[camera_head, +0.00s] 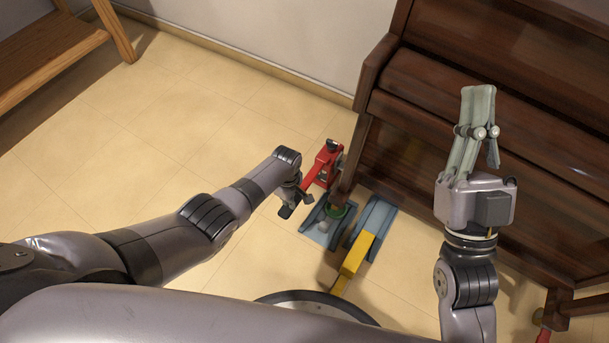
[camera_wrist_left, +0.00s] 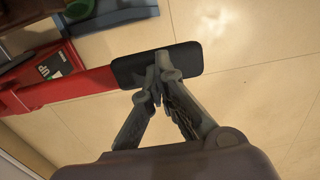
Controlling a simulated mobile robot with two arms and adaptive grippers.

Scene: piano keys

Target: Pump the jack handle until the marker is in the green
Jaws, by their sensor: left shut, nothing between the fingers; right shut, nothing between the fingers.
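The red jack (camera_head: 327,165) stands on the floor beside the piano's front leg. Its red handle (camera_wrist_left: 70,88) ends in a flat black pad (camera_wrist_left: 185,60). My left gripper (camera_wrist_left: 158,72) is shut and empty, with its fingertips over the black pad; I cannot tell if they touch it. In the head view, the left gripper (camera_head: 298,192) is at the handle's end. A label with a green patch (camera_wrist_left: 55,66) shows on the red body in the left wrist view; I cannot make out a marker. My right gripper (camera_head: 479,92) is shut and empty, raised before the piano.
The brown piano (camera_head: 420,110) fills the right side. A blue channel (camera_head: 374,216) with a yellow bar (camera_head: 352,262) lies on the floor right of the jack. A wooden bench (camera_head: 50,50) stands at the upper left. The tiled floor between is clear.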

